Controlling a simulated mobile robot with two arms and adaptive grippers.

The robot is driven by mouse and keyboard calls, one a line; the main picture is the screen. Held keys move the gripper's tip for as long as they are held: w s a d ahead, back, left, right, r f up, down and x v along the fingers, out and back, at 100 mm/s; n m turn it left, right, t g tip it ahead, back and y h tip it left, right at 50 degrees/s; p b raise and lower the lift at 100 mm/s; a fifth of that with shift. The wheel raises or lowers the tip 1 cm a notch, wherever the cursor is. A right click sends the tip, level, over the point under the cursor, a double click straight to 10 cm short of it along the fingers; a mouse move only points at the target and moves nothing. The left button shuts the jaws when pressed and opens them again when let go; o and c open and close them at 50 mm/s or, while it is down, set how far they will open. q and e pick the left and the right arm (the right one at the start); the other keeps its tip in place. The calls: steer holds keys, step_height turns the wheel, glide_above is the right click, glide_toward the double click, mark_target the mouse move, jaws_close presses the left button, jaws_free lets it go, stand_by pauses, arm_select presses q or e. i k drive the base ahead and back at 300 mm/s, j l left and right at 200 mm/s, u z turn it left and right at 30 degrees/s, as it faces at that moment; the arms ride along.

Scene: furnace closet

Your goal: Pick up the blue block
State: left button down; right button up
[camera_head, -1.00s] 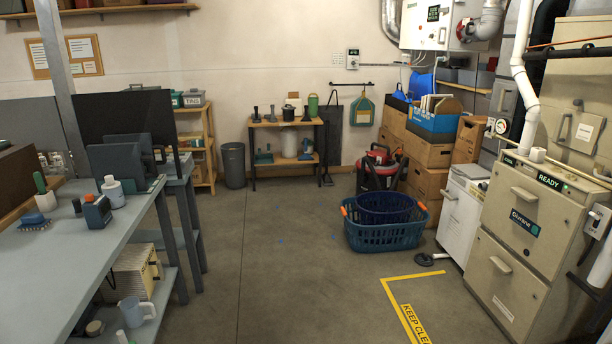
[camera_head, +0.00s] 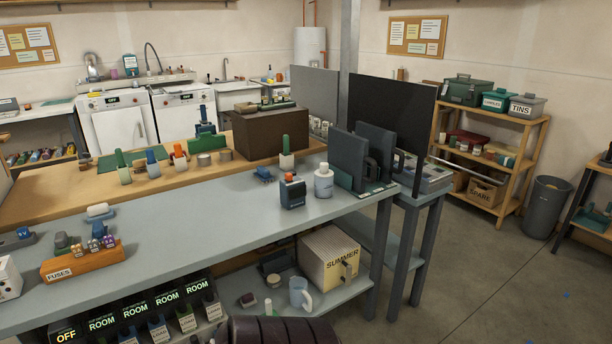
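I cannot single out one plain blue block for sure. A dark blue box-like item with an orange top (camera_head: 292,192) stands on the grey workbench (camera_head: 225,215), left of a white bottle. A small blue brush-like item (camera_head: 264,174) lies on the bench behind it. Small blue pieces sit at the orange fuse holder (camera_head: 82,262) and a blue-grey item (camera_head: 26,237) lies left of it. Neither of my grippers is in view.
A wooden-topped bench (camera_head: 60,195) stands behind the grey one. Dark upright panels (camera_head: 392,130) stand at the grey bench's right end. A lower shelf holds a SUMMER box (camera_head: 328,258) and a mug (camera_head: 300,293).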

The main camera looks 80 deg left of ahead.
mark_target(22, 232)
steer(key=i+u, duration=0.1)
steer(key=u, duration=2)
